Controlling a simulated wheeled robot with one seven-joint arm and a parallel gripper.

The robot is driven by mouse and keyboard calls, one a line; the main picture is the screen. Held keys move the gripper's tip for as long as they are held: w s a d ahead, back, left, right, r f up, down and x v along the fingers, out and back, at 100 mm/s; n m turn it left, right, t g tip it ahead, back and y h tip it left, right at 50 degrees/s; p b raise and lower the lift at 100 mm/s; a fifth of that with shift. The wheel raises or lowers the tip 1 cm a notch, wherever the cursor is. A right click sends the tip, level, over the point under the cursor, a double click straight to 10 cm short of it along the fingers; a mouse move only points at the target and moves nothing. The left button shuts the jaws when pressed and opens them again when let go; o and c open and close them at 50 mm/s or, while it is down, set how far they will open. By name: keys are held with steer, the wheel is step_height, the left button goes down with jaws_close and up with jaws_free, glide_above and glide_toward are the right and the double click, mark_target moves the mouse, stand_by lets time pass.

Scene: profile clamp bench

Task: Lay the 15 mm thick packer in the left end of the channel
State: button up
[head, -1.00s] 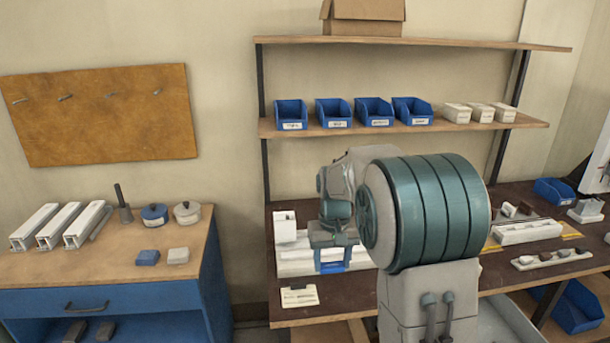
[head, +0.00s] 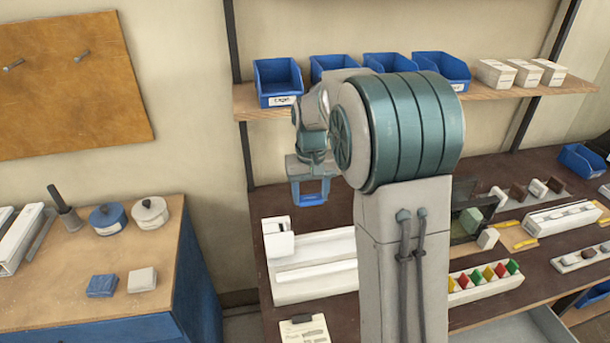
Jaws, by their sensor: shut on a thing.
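My gripper (head: 309,196) hangs in the air above and behind the left part of a long white fixture on the dark bench, fingers down. It is shut on a small blue piece (head: 309,201) that spans the fingertips, apparently the packer. I cannot tell its thickness. The white fixture (head: 315,282), apparently the channel, has a raised white block (head: 278,240) at its left end. My arm hides its right end. I cannot see whether anything lies in it.
A white rack (head: 485,287) of red, yellow and green pieces stands right of my arm. Blue bins (head: 278,82) line the shelf above. A side cabinet (head: 185,240) stands left, past a gap.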

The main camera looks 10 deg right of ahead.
steer(key=shift+w+f, duration=0.1)
steer(key=shift+w, duration=0.05)
steer(key=shift+f+b, duration=0.45)
steer(key=shift+b, duration=0.05)
steer(key=shift+f+b, duration=1.85)
steer(key=shift+f, duration=0.75)
steer(key=shift+s+f, duration=0.2)
steer(key=shift+f+b, duration=3.25)
steer(key=shift+f, duration=1.25)
steer(key=o, duration=1)
steer(key=shift+o, duration=0.2)
steer(key=shift+r, duration=0.1)
